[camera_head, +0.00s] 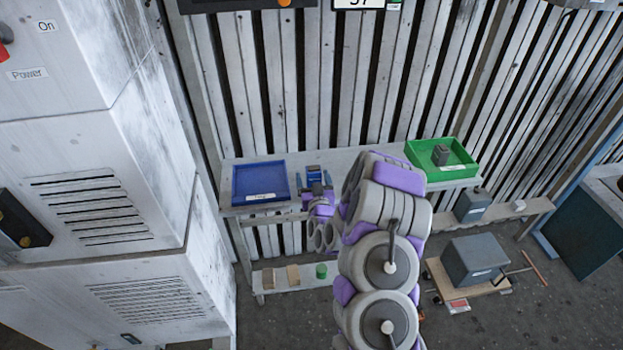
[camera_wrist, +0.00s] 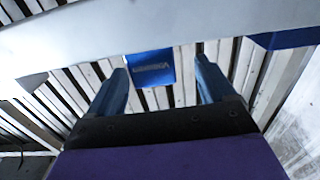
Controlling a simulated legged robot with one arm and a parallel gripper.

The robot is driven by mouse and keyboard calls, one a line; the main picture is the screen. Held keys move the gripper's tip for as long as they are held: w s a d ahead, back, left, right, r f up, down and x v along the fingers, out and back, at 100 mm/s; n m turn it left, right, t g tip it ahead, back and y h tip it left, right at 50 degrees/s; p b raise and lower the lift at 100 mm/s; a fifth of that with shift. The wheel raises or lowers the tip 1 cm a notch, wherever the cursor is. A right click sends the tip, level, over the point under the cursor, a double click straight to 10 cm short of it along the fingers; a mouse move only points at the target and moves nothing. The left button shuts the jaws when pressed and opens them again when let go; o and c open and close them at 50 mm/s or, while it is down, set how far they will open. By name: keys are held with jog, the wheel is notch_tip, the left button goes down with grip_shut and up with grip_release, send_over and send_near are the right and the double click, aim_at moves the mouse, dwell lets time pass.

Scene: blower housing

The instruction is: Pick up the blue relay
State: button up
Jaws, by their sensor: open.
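The blue relay (camera_wrist: 151,68) shows in the wrist view between the two fingers, near their tips, with pale lettering on its face. In the head view the relay (camera_head: 313,170) is a small blue and grey block on the bench, just beyond my gripper. My gripper (camera_head: 318,188) is open at the bench's front side, and its fingers (camera_wrist: 159,72) stand apart on either side of the relay in the wrist view. I cannot tell whether either finger touches it. The arm and wrist hide part of the bench.
A blue tray (camera_head: 260,181) sits left of the relay on the bench (camera_head: 228,212). A green tray (camera_head: 468,166) holding a grey block (camera_head: 440,154) sits at the right end. A slatted wall stands behind. A tall grey cabinet (camera_head: 90,180) rises at the left.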

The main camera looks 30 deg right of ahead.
aim_at(315, 177)
jog(key=shift+x, duration=1.2)
jog(key=shift+w+d+f, duration=0.1)
jog(key=shift+w+d, duration=0.25)
jog(key=shift+d, duration=0.4)
jog(key=shift+a, duration=0.35)
jog(key=shift+c, duration=1.1)
jog(key=shift+a, duration=0.2)
jog(key=c, duration=0.3)
jog(key=shift+d, duration=0.35)
jog(key=c, duration=0.6)
